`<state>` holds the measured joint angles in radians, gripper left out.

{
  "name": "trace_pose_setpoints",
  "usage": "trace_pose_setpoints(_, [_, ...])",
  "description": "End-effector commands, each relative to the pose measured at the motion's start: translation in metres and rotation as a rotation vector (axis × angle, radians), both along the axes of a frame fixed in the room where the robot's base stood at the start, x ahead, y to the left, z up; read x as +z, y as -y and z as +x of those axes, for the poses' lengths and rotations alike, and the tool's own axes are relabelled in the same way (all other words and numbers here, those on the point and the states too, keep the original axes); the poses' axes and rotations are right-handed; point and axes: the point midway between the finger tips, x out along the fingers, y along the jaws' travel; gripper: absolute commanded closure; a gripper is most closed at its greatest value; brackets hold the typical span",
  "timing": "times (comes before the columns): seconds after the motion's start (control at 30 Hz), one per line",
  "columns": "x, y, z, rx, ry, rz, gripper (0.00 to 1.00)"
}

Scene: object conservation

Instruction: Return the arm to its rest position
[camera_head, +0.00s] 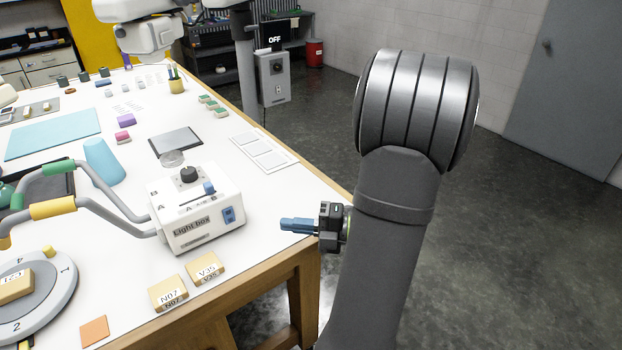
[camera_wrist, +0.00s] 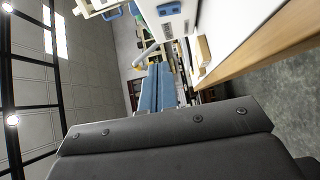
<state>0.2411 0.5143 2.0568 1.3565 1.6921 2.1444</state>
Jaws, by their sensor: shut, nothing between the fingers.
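My gripper (camera_head: 284,225) shows in the head view beside the right edge of the white table (camera_head: 285,190), its blue fingers pointing left over the table's edge. The fingers are together with nothing between them. My dark arm stands upright at the right of the table. In the wrist view the two blue fingers of my gripper (camera_wrist: 158,70) lie side by side, closed and empty, pointing toward the table side.
A white light box (camera_head: 195,215) stands on the table left of my gripper. Tan blocks labelled N07 (camera_head: 168,294) and V35 (camera_head: 206,268) lie in front of it. A round numbered dial (camera_head: 62,290) is at the lower left. The floor to the right is clear.

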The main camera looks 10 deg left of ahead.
Motion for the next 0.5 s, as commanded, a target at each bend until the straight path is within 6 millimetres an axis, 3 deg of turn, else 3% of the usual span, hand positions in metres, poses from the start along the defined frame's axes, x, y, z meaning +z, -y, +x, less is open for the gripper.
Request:
trace_pose_setpoints(0.33, [0.0, -0.002, 0.0, 0.0, 0.0, 0.001, 1.0])
trace_pose_setpoints(0.5, [-0.001, -0.016, -0.001, 0.004, 0.0, 0.001, 1.0])
